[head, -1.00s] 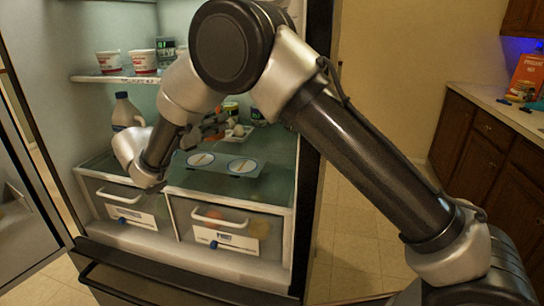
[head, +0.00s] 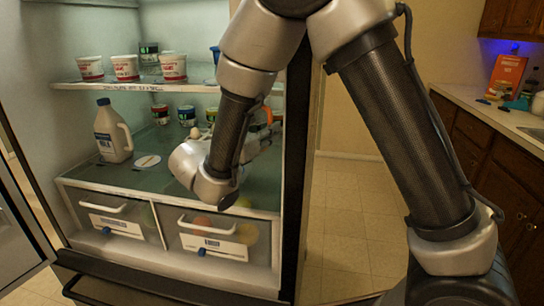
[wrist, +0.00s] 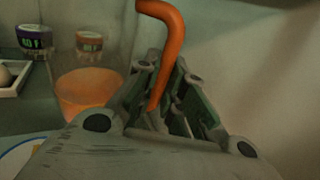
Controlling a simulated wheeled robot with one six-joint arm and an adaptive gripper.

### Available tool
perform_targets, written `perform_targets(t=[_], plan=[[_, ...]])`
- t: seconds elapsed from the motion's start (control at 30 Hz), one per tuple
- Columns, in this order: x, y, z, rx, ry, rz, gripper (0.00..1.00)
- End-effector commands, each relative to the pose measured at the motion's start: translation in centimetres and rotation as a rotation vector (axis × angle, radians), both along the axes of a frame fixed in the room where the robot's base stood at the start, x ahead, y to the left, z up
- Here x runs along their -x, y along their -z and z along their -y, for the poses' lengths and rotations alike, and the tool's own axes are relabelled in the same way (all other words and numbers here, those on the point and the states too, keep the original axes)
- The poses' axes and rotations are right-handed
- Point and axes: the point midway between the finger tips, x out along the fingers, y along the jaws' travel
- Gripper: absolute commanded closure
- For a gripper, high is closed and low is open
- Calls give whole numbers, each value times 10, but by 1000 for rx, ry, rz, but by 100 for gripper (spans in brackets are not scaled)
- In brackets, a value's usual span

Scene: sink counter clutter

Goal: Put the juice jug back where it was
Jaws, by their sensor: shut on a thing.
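The juice jug shows in the wrist view as a clear body with orange juice (wrist: 88,90) and an orange handle (wrist: 174,35). My gripper (wrist: 165,100) is shut on the handle. In the head view my gripper (head: 258,140) is at the right of the fridge's glass shelf (head: 165,183), and a bit of the orange handle (head: 269,115) shows beside it. My arm hides most of the jug there. I cannot tell whether its base touches the shelf.
A white milk jug (head: 112,132) stands at the shelf's left. Small jars (head: 187,116) stand at the back. Several tubs (head: 126,67) stand on the upper shelf (head: 150,86). The fridge's right wall (wrist: 260,80) is close beside my gripper.

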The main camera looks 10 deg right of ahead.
Motion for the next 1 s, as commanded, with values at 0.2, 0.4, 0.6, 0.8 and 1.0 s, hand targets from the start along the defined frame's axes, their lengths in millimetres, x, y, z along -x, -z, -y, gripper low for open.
perform_targets(t=[0.2, 0.4, 0.6, 0.8, 1.0], plan=[[1, 17, 3, 1, 0, 0, 100], [1, 30, 3, 2, 0, 1, 100], [1, 49, 3, 3, 0, 0, 100], [3, 70, 7, 1, 0, 0, 100], [3, 70, 7, 0, 0, 1, 100]])
